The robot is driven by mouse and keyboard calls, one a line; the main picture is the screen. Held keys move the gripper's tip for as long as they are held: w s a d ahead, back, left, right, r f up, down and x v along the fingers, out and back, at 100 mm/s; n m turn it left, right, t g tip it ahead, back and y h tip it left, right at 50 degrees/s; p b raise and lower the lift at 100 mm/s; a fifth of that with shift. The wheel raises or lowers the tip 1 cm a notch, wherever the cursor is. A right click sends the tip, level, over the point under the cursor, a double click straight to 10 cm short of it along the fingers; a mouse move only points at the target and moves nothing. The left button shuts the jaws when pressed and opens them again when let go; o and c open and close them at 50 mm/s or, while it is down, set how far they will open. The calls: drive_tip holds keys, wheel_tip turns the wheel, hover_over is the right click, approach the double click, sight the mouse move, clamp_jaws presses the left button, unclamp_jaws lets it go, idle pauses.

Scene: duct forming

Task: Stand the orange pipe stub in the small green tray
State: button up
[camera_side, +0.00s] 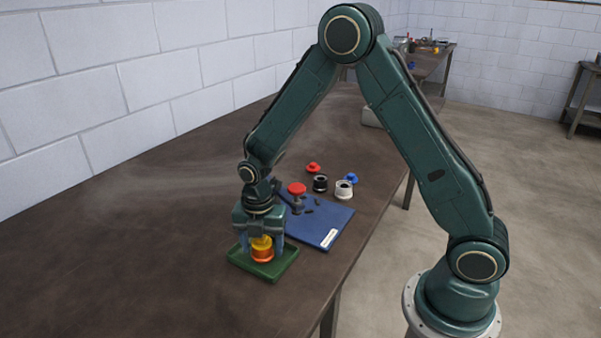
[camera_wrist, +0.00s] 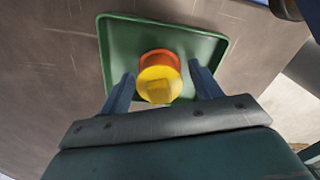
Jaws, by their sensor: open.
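The orange pipe stub (camera_side: 262,254) stands upright in the small green tray (camera_side: 285,265), with a yellow part on top of it. In the wrist view, the yellow top hides most of the orange stub (camera_wrist: 150,58), and the green tray (camera_wrist: 115,38) frames it from behind. My gripper (camera_side: 262,252) is right over the tray, fingers pointing down on both sides of the stub. In the wrist view, my gripper's blue fingers (camera_wrist: 160,80) are open, with gaps showing between them and the stub.
A blue mat (camera_side: 325,232) with a white label lies just beyond the tray. A red-topped part (camera_side: 297,189), a black ring (camera_side: 320,183), a white ring (camera_side: 343,189) and small red and blue pieces stand on or near it. The table to the left is clear.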

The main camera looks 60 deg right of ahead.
wheel_tip(320, 180, up, 12)
idle(0.6)
idle(0.5)
drive_tip(key=s+d+r+m+t, duration=0.1)
drive_tip(key=s+r+m+t, duration=0.2)
drive_tip(key=s+r+m, duration=0.9)
drive_tip(key=s+d+r+m+t, duration=0.1)
drive_tip(key=s+m+t, duration=0.1)
drive_tip(key=s+m, duration=0.8)
drive_tip(key=shift+s+r+m+t, duration=0.3)
drive_tip(key=shift+s+r, duration=0.05)
drive_tip(key=shift+s, duration=0.2)
idle(0.5)
